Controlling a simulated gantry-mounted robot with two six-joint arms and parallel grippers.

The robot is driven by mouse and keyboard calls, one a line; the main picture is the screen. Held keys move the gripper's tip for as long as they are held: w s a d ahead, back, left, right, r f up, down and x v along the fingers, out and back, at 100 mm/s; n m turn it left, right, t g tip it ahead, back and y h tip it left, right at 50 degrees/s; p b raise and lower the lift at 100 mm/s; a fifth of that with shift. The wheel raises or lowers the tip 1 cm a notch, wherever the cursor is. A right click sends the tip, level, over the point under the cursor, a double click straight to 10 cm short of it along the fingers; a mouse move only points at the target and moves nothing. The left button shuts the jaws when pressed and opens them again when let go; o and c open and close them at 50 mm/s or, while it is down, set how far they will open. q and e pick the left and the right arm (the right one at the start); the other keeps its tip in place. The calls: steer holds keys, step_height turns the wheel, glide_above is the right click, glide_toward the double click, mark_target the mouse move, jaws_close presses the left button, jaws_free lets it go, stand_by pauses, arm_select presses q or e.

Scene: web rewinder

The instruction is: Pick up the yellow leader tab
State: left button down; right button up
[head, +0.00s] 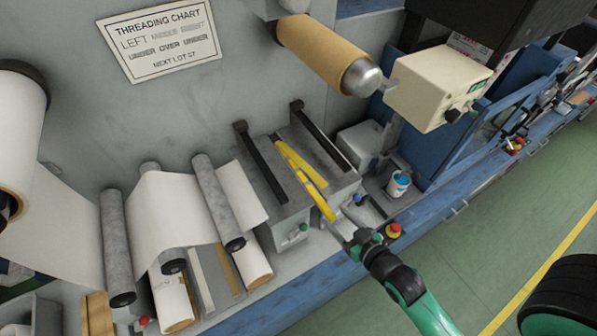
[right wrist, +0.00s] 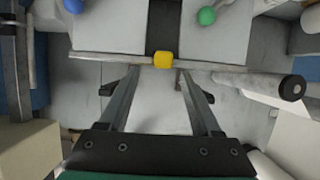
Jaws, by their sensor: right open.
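The yellow leader tab (head: 320,203) is a narrow strip that lies along the grey splice block and reaches past its front edge toward my right gripper. In the right wrist view its yellow end (right wrist: 163,60) shows at a grey bar, just ahead of and between the fingertips. My right gripper (head: 342,233) is at the front of the block, close to the tab's low end. In the right wrist view its two fingers (right wrist: 158,73) are apart with nothing clearly held. Whether a finger touches the tab cannot be told. My left gripper is not in view.
A grey roller (right wrist: 270,83) sits to the right in the right wrist view. A green knob (head: 303,228), a blue knob (head: 358,199) and a red button (head: 393,230) are near the block. Rollers with white web (head: 170,205) stand left; a can (head: 398,184) stands right.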

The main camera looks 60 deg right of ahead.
mark_target(327, 209)
steer(key=x, duration=0.5)
steer(key=shift+w+r, duration=0.1)
steer(key=shift+w, duration=0.15)
jaws_close()
stand_by(1.1)
